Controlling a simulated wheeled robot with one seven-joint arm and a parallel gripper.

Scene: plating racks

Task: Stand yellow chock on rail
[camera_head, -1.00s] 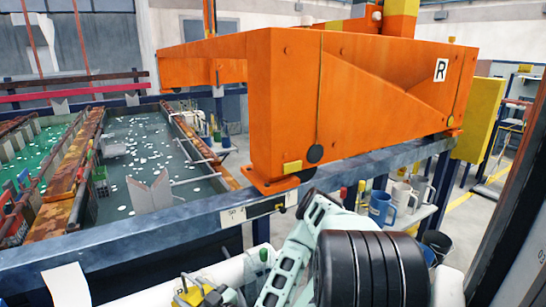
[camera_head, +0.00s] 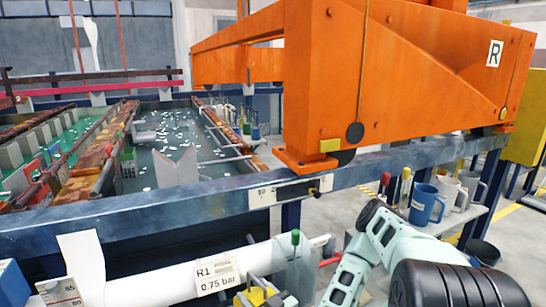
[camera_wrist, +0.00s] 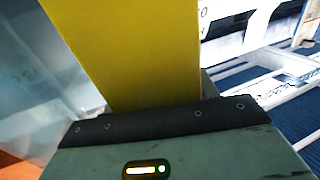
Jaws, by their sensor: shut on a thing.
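The yellow chock (camera_wrist: 125,50) fills the upper left middle of the wrist view as a flat, upright yellow face. My gripper (camera_wrist: 155,118) is shut on its lower end; only a dark pad edge and the pale green housing show. The grey-blue rail (camera_head: 120,219) crosses the head view from lower left to upper right. An orange crane (camera_head: 340,85) marked R stands on it, with a dark wheel behind its orange foot. In the head view my arm comes in at the bottom right. A small yellow shape (camera_head: 258,298) shows at the bottom edge; I cannot tell whether it is the held chock.
A white pipe (camera_head: 150,282) labelled R1 0.75 bar runs in front of the rail. Tanks with liquid (camera_head: 150,175) lie behind it. A blue mug (camera_head: 425,204) and other cups stand on a shelf at right. The rail top left of the crane foot is bare.

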